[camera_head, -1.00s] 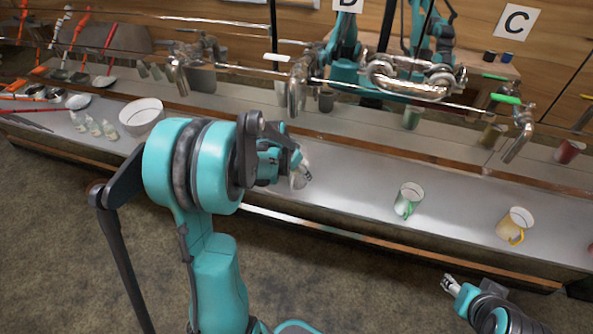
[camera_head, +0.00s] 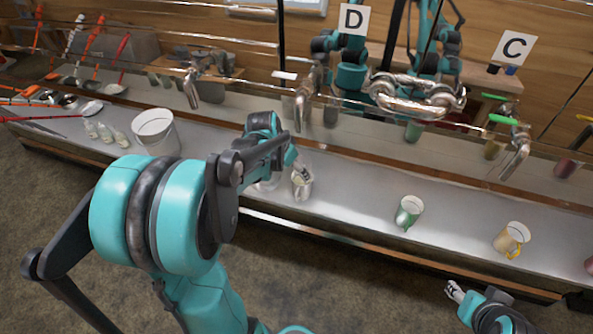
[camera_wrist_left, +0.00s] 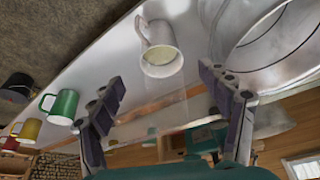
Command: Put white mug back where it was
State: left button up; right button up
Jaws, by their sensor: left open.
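A green mug (camera_head: 409,212) and a yellow-handled mug (camera_head: 512,240) stand to the right on the counter. A white bucket (camera_head: 155,128) and small bottles (camera_head: 105,132) stand left. Metal taps (camera_head: 304,105) hang behind. The counter between white and green mugs is clear.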

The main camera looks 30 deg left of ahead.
pick_arm(q)
jog(key=s+d+r+n+t, duration=0.1)
jog(key=s+d+r, duration=0.2)
jog(key=s+d, duration=0.4)
jog(key=s+d+r+t, duration=0.1)
jog(key=s+d+r, duration=0.2)
jog(key=s+d, duration=0.4)
jog(key=shift+s+d+r+n+t+y, duration=0.15)
jog(key=shift+s+d+n+t+y, duration=0.2)
jog(key=shift+d, duration=0.85)
